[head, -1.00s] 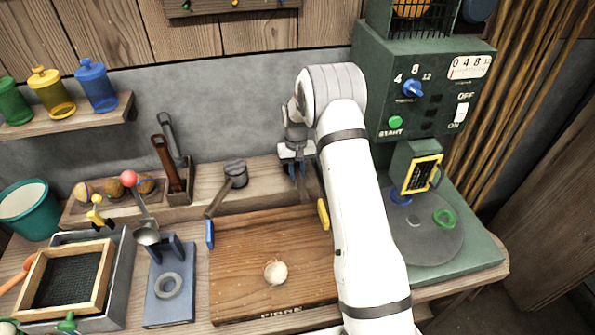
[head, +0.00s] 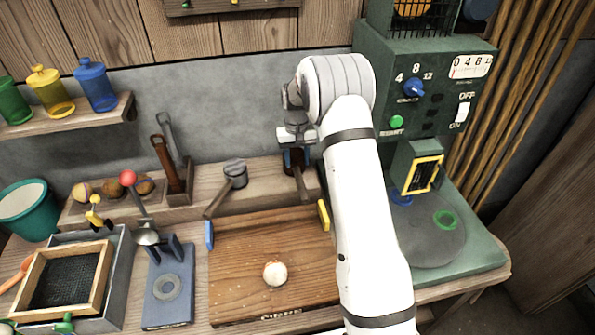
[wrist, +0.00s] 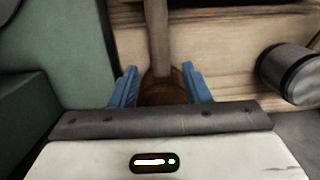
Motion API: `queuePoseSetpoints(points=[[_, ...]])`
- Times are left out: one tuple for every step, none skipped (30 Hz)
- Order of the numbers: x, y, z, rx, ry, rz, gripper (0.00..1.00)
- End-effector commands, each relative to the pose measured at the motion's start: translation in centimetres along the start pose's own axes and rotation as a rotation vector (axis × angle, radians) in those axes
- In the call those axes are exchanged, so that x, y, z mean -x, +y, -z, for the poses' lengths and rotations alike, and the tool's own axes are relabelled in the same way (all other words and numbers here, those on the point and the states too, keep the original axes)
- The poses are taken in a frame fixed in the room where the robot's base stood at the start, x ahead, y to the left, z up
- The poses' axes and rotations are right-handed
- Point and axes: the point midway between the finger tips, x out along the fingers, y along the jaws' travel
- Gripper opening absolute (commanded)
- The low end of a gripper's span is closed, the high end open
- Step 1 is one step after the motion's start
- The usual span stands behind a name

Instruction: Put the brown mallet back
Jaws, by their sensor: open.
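The brown mallet (wrist: 163,88) has its rounded brown head between my fingers in the wrist view, with its pale handle running away toward the top of that picture. In the head view its handle (head: 301,188) slopes down over the ledge's front edge, right of the grey-headed mallet (head: 235,172). My gripper (wrist: 160,84) is open, with one blue finger on each side of the brown head. In the head view my gripper (head: 294,155) is above the back ledge, partly covered by my arm. I cannot tell whether the fingers touch the head.
A wooden board (head: 245,245) with a pale ball (head: 275,273) lies in front. A green machine (head: 425,110) stands close on the right. A holder (head: 180,197) with two upright handled tools stands left on the ledge (head: 212,183). The grey wall is behind.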

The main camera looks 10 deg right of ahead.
Motion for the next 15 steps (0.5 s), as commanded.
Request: queuePoseSetpoints(points=[[1.1, 0.0, 0.1, 0.000, 0.005, 0.000, 0.43], [1.7, 0.0, 0.1, 0.000, 0.004, 0.000, 0.43], [2.5, 0.0, 0.1, 0.000, 0.004, 0.000, 0.43], [3.1, 0.0, 0.1, 0.000, 0.005, 0.000, 0.43], [3.6, 0.0, 0.1, 0.000, 0.004, 0.000, 0.43], [4.2, 0.0, 0.1, 0.000, 0.003, 0.000, 0.43], [4.7, 0.0, 0.1, 0.000, 0.003, 0.000, 0.43], [5.1, 0.0, 0.1, 0.000, 0.002, 0.000, 0.43], [5.5, 0.0, 0.1, 0.000, 0.002, 0.000, 0.43], [5.8, 0.0, 0.1, 0.000, 0.002, 0.000, 0.43], [6.0, 0.0, 0.0, 0.000, 0.001, 0.000, 0.43], [6.3, 0.0, -0.1, 0.000, 0.001, 0.000, 0.43], [6.6, 0.0, -0.2, 0.000, 0.003, 0.000, 0.43], [6.9, 0.0, -0.4, 0.000, 0.005, 0.000, 0.43], [7.5, 0.0, -0.8, 0.000, 0.011, 0.000, 0.43]])
